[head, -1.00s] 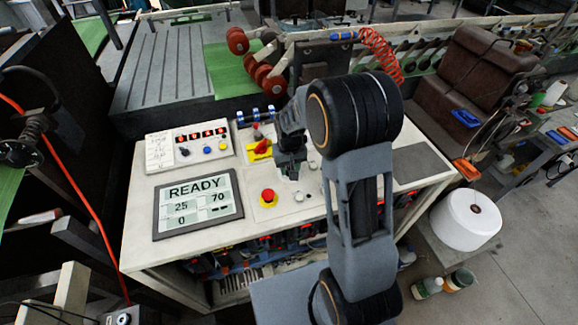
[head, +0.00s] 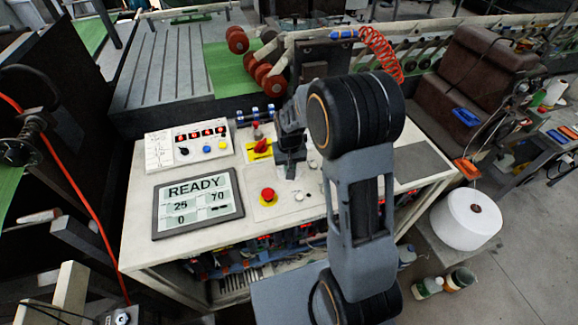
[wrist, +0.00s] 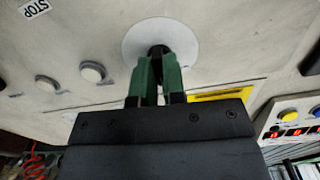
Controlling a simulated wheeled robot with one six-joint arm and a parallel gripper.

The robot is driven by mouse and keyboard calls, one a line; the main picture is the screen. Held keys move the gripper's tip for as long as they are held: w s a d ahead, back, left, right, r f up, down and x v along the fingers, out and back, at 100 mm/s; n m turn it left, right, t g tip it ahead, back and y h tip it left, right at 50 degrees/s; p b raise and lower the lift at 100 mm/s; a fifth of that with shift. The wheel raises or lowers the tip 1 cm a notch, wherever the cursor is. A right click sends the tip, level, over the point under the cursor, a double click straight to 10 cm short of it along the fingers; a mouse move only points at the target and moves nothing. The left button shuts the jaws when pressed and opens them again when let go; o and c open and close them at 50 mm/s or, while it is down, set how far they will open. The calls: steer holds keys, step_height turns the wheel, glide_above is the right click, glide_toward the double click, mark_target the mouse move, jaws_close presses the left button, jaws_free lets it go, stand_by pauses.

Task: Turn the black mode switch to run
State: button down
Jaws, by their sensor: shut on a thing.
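The black mode switch (wrist: 157,50) sits at the middle of a round white plate (wrist: 186,40) on the pale panel in the wrist view. My gripper (wrist: 158,62) has its two green fingers on either side of the switch, closed on it. The fingers and the gripper body cover most of the switch, so its pointer and setting cannot be read. In the head view my gripper (head: 290,172) reaches down onto the console top (head: 340,190), and the switch is hidden behind it.
A red mushroom button (head: 268,195) and a READY screen (head: 198,204) are left of my gripper. A red handle (head: 259,145) over a yellow plate stands close beside it. White buttons (wrist: 92,72) are near the switch. A box with lit displays (head: 188,143) is further left.

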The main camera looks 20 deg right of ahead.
steer(key=m+b, duration=0.1)
steer(key=m, duration=0.3)
steer(key=shift+m+b, duration=0.7)
steer(key=shift+m, duration=1.2)
steer(key=c, duration=1.2)
jaws_free()
steer(key=shift+r, duration=0.1)
step_height(320, 180, up, 14)
steer(key=b, duration=0.1)
